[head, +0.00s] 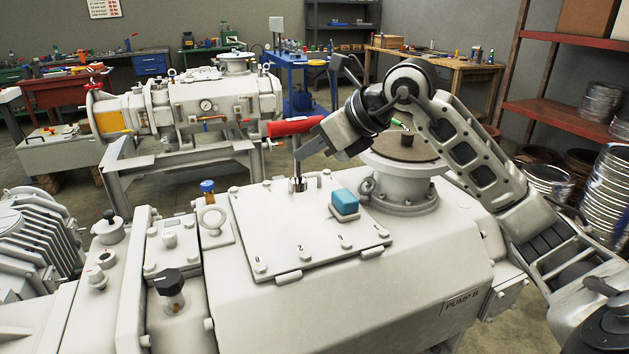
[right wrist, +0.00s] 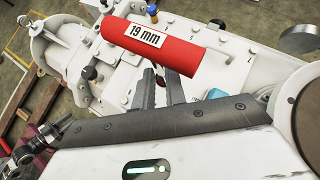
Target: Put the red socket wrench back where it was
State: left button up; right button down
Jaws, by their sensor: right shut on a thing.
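The red socket wrench (head: 293,127) stands upright at the back edge of the pale cover plate on the pump. Its shaft points down, and the socket end is at a bolt near the plate's back corner; I cannot tell whether it is seated on it. My right gripper (head: 301,148) is shut on the wrench just below the red handle. In the right wrist view the handle (right wrist: 150,45) reads "19 mm" and hides part of the shaft; the gripper fingers (right wrist: 161,92) are below it. My left gripper is not in view.
The cover plate (head: 300,245) has several bolts and a blue block (head: 345,203) on its right. A round flange with a brown top (head: 400,150) stands right of the wrench. Knobs and a blue-capped fitting (head: 208,190) stand at left. Another pump and workbenches are behind.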

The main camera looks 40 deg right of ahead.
jog(key=w+d+f, duration=0.1)
jog(key=f, duration=0.2)
jog(key=w+d+f, duration=0.1)
jog(key=f, duration=0.2)
jog(key=w+d+f, duration=0.1)
jog(key=f, duration=0.1)
jog(key=shift+w+d+f, duration=0.2)
jog(key=shift+w+f, duration=0.15)
jog(key=shift+f, duration=0.05)
jog(key=shift+f, duration=0.2)
jog(key=c, duration=1.5)
grip_release()
jog(key=shift+o, duration=0.2)
jog(key=shift+r, duration=0.1)
